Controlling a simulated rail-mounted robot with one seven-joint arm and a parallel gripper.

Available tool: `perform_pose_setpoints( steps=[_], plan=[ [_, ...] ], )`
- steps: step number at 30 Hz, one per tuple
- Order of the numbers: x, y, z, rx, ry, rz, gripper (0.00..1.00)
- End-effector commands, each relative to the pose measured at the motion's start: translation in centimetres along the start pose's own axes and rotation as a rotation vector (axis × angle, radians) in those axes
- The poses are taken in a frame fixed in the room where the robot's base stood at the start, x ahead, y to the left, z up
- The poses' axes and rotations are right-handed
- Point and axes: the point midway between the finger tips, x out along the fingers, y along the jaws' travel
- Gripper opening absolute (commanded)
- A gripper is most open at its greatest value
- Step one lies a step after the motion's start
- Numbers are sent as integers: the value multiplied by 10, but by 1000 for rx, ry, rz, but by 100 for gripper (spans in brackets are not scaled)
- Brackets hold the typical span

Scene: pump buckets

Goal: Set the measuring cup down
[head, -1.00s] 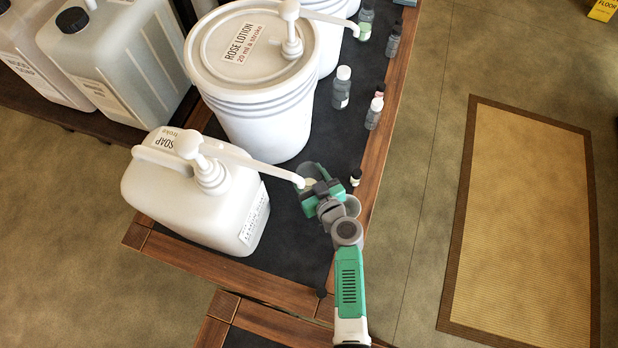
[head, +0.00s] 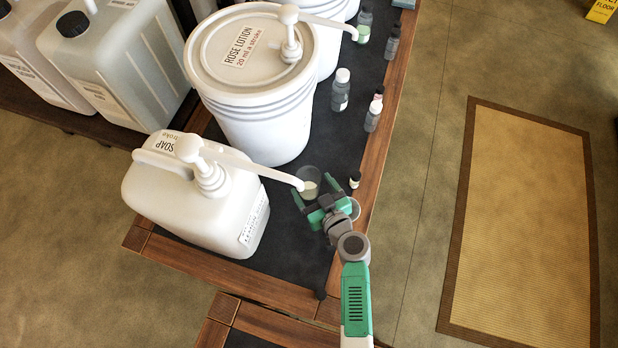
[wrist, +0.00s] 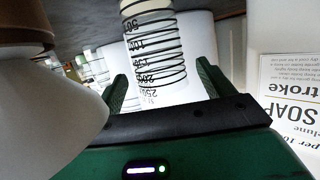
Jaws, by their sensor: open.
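The measuring cup (head: 309,186) is a small clear cup with pale contents at the bottom. It stands upright on the dark table mat, under the spout tip of the white soap pump (head: 208,170). In the wrist view, the cup (wrist: 153,60) shows black graduation lines and numbers. My gripper (head: 312,189) is open on the near side of the cup, its two green fingers spread apart. In the wrist view, the cup is beyond and between the fingertips (wrist: 162,78), with a gap visible on each side.
The white soap jug (head: 200,215) stands close on the left. The rose lotion bucket (head: 262,115) is behind. A tiny dark bottle (head: 354,179) stands right of the cup, and several small bottles (head: 341,90) line the right side. The wooden table edge (head: 375,150) is near on the right.

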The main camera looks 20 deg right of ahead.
Motion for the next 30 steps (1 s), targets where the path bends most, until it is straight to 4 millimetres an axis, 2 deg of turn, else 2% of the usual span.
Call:
perform_pose_setpoints(
  steps=[3,8,25,26,28,29,30],
  plan=[
    [-24,0,0,0,0,1,80],
    [-40,0,0,1,0,0,80],
    [-41,0,-1,0,1,0,80],
    [-41,0,-3,-2,3,0,80],
    [-39,1,-20,-26,16,-1,80],
    [-37,1,-34,-45,29,-1,80],
    [-34,2,-59,-80,49,0,80]
  ],
)
